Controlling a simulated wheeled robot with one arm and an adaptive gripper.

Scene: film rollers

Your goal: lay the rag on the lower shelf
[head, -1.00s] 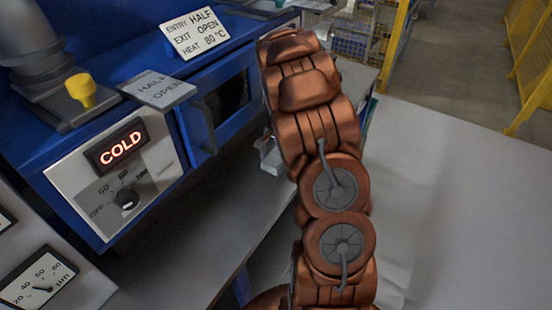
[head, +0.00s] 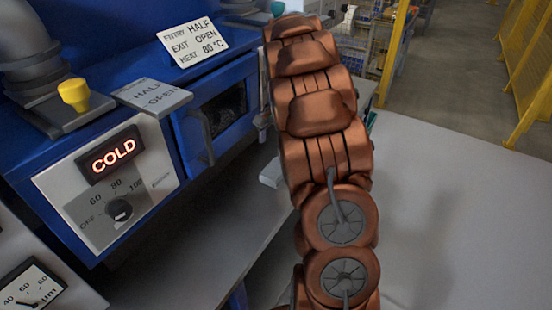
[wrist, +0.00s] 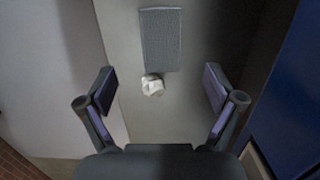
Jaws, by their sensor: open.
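In the wrist view a small crumpled white thing (wrist: 152,85), which looks like the rag, lies on a grey surface (wrist: 150,120). It touches or nearly touches the lower edge of a grey mesh-patterned mat (wrist: 160,38). My gripper (wrist: 160,87) is open and empty, its fingers apart on either side of the white thing in the picture. How far above it they are, I cannot tell. In the head view my arm hides the gripper. A pale piece (head: 271,174) shows beside my arm; I cannot tell what it is. I cannot tell which surface is the lower shelf.
A blue machine (head: 215,70) with a lit COLD display (head: 114,155) and a dark, handled opening stands at left. A grey ledge (head: 190,270) runs below it. A wide pale tabletop (head: 460,210) at right is clear. Yellow barriers (head: 530,75) stand behind.

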